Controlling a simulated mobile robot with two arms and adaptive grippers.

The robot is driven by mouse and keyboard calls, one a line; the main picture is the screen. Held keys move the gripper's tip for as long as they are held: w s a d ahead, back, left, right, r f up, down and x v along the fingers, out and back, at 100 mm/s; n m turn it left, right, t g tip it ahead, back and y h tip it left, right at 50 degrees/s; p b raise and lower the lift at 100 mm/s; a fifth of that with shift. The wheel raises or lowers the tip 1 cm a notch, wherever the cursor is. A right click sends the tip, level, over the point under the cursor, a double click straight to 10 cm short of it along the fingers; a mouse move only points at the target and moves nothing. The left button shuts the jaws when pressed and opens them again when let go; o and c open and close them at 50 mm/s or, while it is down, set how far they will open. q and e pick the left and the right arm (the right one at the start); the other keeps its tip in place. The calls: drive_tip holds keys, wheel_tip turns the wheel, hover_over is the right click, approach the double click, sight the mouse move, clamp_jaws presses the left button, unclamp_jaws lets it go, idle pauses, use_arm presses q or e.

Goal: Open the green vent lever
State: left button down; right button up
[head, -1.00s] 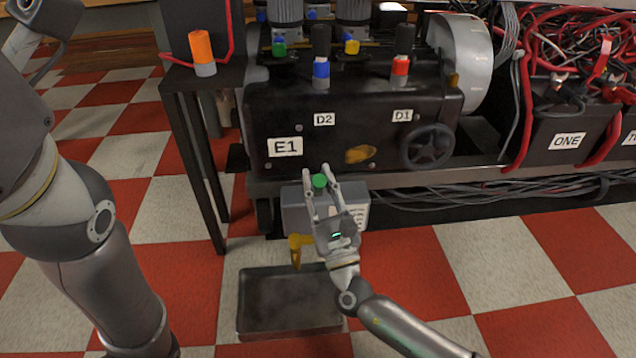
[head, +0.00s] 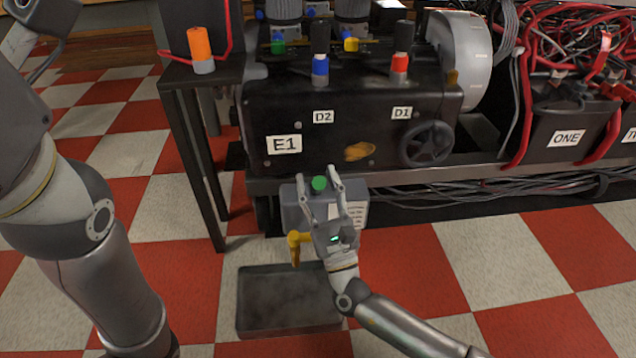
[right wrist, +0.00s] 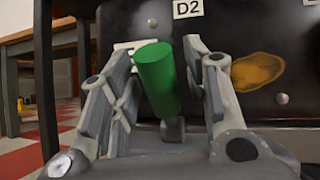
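The green vent lever is a short green cylinder (head: 319,184) on a small stem, at the grey box below the machine's front edge. In the right wrist view the green grip (right wrist: 158,80) leans slightly left at its top. My right gripper (head: 317,175) is open, with one finger on each side of the lever. In the right wrist view the fingers (right wrist: 156,55) stand apart, the right one very close to the grip; contact cannot be told. My left arm shows at the left, but its gripper is out of view.
A grey box (head: 291,210) with a yellow tap (head: 296,247) sits above a dark tray (head: 288,325) on the floor. The black machine (head: 280,110) has a handwheel (head: 427,144) and blue and red levers. A dark table (head: 178,84) bears an orange-capped object (head: 201,50).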

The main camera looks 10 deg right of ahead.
drive_tip(key=shift+s+f, duration=0.15)
drive_tip(key=v, duration=1.1)
drive_tip(key=shift+s+f, duration=0.15)
drive_tip(key=shift+s, duration=0.1)
